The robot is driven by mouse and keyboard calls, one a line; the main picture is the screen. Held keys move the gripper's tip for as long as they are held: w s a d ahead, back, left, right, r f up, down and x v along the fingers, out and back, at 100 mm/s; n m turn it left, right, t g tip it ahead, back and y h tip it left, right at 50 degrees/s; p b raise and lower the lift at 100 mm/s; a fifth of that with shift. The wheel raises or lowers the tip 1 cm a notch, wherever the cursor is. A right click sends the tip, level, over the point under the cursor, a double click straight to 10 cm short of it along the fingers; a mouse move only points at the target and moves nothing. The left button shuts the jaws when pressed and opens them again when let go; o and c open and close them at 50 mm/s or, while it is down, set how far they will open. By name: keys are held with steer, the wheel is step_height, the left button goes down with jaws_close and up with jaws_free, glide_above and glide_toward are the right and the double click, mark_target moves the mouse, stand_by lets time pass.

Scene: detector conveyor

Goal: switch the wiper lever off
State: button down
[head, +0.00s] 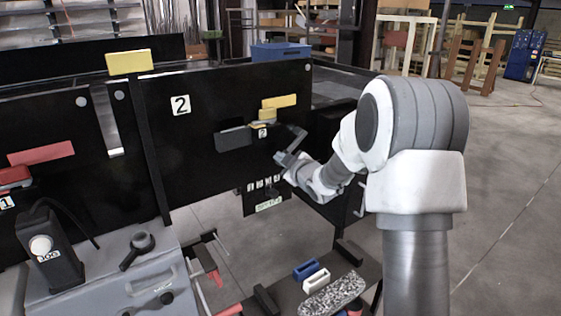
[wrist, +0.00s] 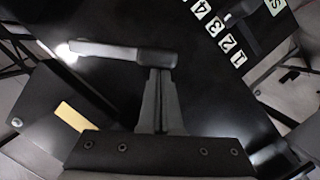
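The lever (wrist: 115,51), a grey bar with a darker, thicker end, lies across the upper middle of the wrist view over a black surface. My gripper (wrist: 163,70) has its fingers together. Their tips are at the thick end of the lever, touching or very close; I cannot tell which. The fingers do not appear to straddle the bar. In the head view my gripper (head: 284,156) is in front of the black panel (head: 217,82) marked 2, right of a dark grey box. The lever is hard to tell from the gripper there.
Below the panel hangs a small plate with number labels (head: 264,185), also in the wrist view (wrist: 220,42). Yellow bars (head: 280,101) are above my gripper. A grey console (head: 105,285) stands front left. A low table holds blue and white blocks (head: 316,281). Open floor lies right.

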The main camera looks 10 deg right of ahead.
steer(key=shift+f, duration=0.2)
steer(key=w+d+f+n+t+b, duration=0.1)
steer(key=d+f+n+b, duration=0.4)
steer(key=b, duration=1.2)
steer(key=shift+w+d+f+h+b, duration=0.3)
steer(key=shift+w+d+f+h, duration=0.1)
steer(key=shift+w+d, duration=0.4)
steer(key=shift+t, duration=0.3)
steer(key=shift+a, duration=0.15)
